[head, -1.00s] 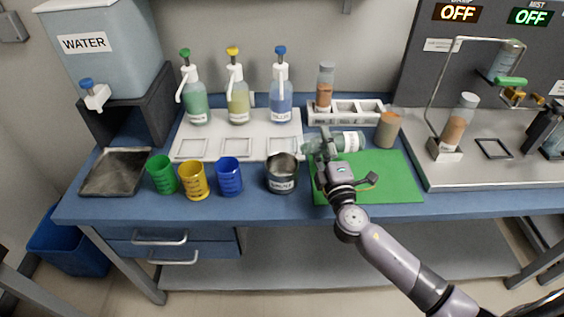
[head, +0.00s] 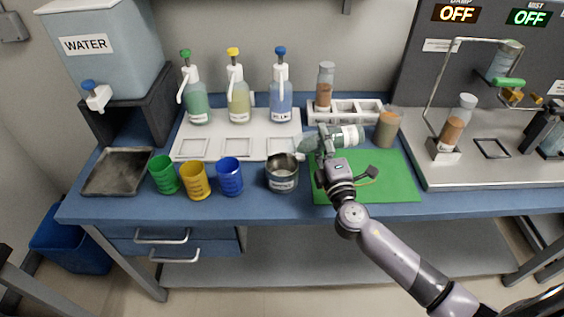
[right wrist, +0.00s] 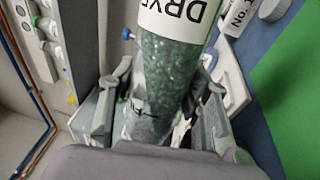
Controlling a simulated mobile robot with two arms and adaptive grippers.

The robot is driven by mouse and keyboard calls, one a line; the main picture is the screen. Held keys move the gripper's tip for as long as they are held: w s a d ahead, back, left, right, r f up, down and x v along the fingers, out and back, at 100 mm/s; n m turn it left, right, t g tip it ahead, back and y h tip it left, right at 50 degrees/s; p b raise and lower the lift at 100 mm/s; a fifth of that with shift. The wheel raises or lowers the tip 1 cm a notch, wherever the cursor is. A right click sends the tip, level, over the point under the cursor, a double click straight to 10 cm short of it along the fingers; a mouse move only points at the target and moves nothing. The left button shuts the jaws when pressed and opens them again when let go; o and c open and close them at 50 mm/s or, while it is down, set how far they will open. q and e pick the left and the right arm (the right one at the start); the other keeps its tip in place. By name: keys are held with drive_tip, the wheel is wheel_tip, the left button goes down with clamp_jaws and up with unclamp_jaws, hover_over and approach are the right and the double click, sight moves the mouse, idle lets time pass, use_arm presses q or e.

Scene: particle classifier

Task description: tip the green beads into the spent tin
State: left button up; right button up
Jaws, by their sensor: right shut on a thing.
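My right gripper (head: 323,150) is shut on a clear jar (head: 343,137) and holds it lying nearly sideways above the green mat, its labelled end to the right and slightly higher. In the right wrist view green beads (right wrist: 168,75) fill the jar between the fingers, below a white label (right wrist: 185,12). The grey metal tin (head: 282,180) with a label stands upright on the blue bench, left of the gripper. The jar's left end is close to the tin's right side, above it. I see no beads falling. My left gripper is not in view.
Green, yellow and blue cups (head: 197,182) stand left of the tin. A white tray (head: 205,153) with pump bottles is behind them. A rack (head: 365,113) with a brown-filled vial and a brown-topped container (head: 387,130) stand behind the mat (head: 390,180). The mat's right part is clear.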

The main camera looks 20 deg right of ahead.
sight(313, 134)
drive_tip(key=shift+a+r+n+y+p, duration=0.15)
drive_tip(key=shift+a+r+n+p, duration=0.05)
drive_tip(key=shift+r+n+p, duration=0.5)
drive_tip(key=shift+a+r+n+y+p, duration=0.2)
drive_tip(key=shift+r+n+p, duration=0.3)
drive_tip(key=shift+n+p, duration=0.3)
idle(0.9)
drive_tip(key=shift+w+a+r+n+y+p, duration=0.15)
drive_tip(key=shift+a+r+n+p, duration=0.2)
drive_tip(key=shift+n+p, duration=0.3)
drive_tip(key=shift+s+a+r+n+y+p, duration=0.15)
drive_tip(key=shift+a+r+n+p, duration=0.2)
drive_tip(key=shift+n+p, duration=0.3)
drive_tip(key=shift+w+a+r+n+y+p, duration=0.2)
drive_tip(key=shift+r+n+p, duration=0.2)
drive_tip(key=shift+n+p, duration=0.25)
idle(2.5)
drive_tip(key=shift+f, duration=0.1)
